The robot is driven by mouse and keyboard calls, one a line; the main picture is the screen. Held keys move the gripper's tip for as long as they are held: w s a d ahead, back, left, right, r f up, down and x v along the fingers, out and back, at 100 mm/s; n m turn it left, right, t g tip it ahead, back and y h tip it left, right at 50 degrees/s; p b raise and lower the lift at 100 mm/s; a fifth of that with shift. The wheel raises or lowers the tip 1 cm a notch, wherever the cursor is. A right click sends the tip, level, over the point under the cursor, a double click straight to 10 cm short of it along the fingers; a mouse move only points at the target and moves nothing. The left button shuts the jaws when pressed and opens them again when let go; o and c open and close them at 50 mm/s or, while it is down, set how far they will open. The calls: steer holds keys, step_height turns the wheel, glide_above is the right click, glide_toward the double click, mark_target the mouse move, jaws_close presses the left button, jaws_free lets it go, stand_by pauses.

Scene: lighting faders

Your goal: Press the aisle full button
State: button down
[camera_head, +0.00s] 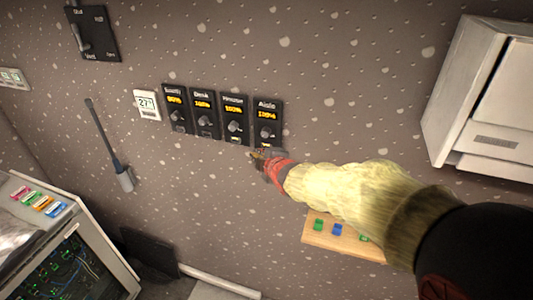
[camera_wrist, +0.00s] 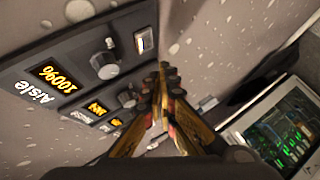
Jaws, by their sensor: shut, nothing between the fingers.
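The Aisle panel (camera_head: 268,107) is the rightmost of a row of black dimmer panels on the wall. Its orange display reads 100% in the wrist view (camera_wrist: 53,80). A grey knob (camera_wrist: 105,62) sits beside the display, and a small pale rectangular button (camera_wrist: 145,40) sits at the panel's end. The button's label is not readable. My gripper (camera_head: 258,155) is just below the Aisle panel in the head view. In the wrist view, my gripper's shut fingertips (camera_wrist: 165,72) show close beside the button, with nothing between them. I cannot tell whether they touch it.
Other dimmer panels (camera_head: 234,107) adjoin on the left, with a white thermostat (camera_head: 146,105) beyond them. A wooden board with coloured blocks (camera_head: 320,240) is below my arm. A white box (camera_head: 480,100) hangs at right.

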steer(key=s+b, duration=0.1)
steer(key=b, duration=0.1)
steer(key=s+a+b, duration=0.1)
steer(key=shift+s+b, duration=0.35)
steer(key=shift+s, duration=0.05)
steer(key=s+d+f+m+g+h, duration=0.2)
steer(key=s+d+f+m+g, duration=0.3)
steer(key=f, duration=0.4)
steer(key=s+d+f+m+b, duration=0.3)
steer(key=s+d+m+b, duration=0.1)
steer(key=s, duration=0.6)
steer(key=s+d+f+m+g+h+b, duration=0.1)
steer(key=s+d+f+m+b, duration=0.2)
steer(key=s, duration=0.7)
steer(key=s+d+f+m+h+b, duration=0.1)
steer(key=s+d+f+m+b, duration=0.3)
steer(key=s+d+m+b, duration=0.2)
steer(key=s+d+b, duration=0.2)
steer(key=s+b, duration=0.2)
steer(key=shift+s+d+g, duration=0.2)
steer(key=shift+d+g, duration=0.1)
steer(key=shift+d, duration=0.05)
